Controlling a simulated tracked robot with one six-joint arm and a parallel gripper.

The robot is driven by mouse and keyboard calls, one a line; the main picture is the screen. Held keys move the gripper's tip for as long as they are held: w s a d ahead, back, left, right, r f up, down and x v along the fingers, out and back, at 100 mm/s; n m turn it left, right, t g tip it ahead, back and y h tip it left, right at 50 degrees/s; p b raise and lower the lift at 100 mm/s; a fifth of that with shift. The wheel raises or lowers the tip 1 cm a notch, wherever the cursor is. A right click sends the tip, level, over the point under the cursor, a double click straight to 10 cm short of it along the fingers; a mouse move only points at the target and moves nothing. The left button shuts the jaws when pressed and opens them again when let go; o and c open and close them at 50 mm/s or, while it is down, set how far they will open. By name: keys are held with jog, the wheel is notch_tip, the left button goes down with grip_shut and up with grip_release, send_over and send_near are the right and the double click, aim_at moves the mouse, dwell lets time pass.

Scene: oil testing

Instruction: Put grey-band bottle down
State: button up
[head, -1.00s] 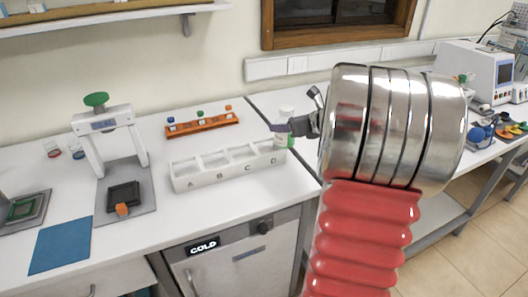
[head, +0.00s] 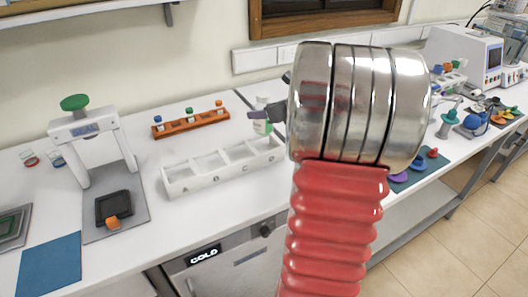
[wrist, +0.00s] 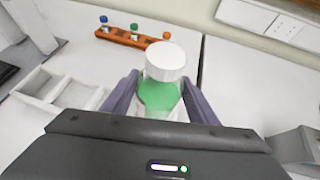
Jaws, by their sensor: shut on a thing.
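My gripper (wrist: 160,98) is shut on a bottle with a white cap (wrist: 165,60) and a green body (wrist: 158,93); no grey band shows clearly. The bottle looks upright. In the head view the bottle (head: 262,126) shows at the back right of a white lettered rack (head: 215,180), by its right-hand compartments. I cannot tell whether its base is inside a compartment or above it. The rack's left compartments look empty. In the head view my metal wrist hides part of the gripper (head: 265,115).
An orange rack (head: 190,131) with small capped vials stands behind. A white press-like stand with a green knob (head: 75,102) is at the left. A blue mat (head: 50,265) lies at the front left. Instruments and coloured pieces (head: 432,153) stand at the right.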

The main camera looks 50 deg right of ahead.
aim_at(264, 127)
jog(key=shift+f, duration=3.05)
jog(key=shift+d, duration=0.1)
jog(key=shift+f, duration=1.85)
jog(key=shift+f, duration=0.1)
jog(key=o, duration=1.5)
jog(key=shift+o, duration=0.2)
jog(key=shift+s+r, duration=0.25)
jog(key=shift+s, duration=0.1)
jog(key=v, duration=1.1)
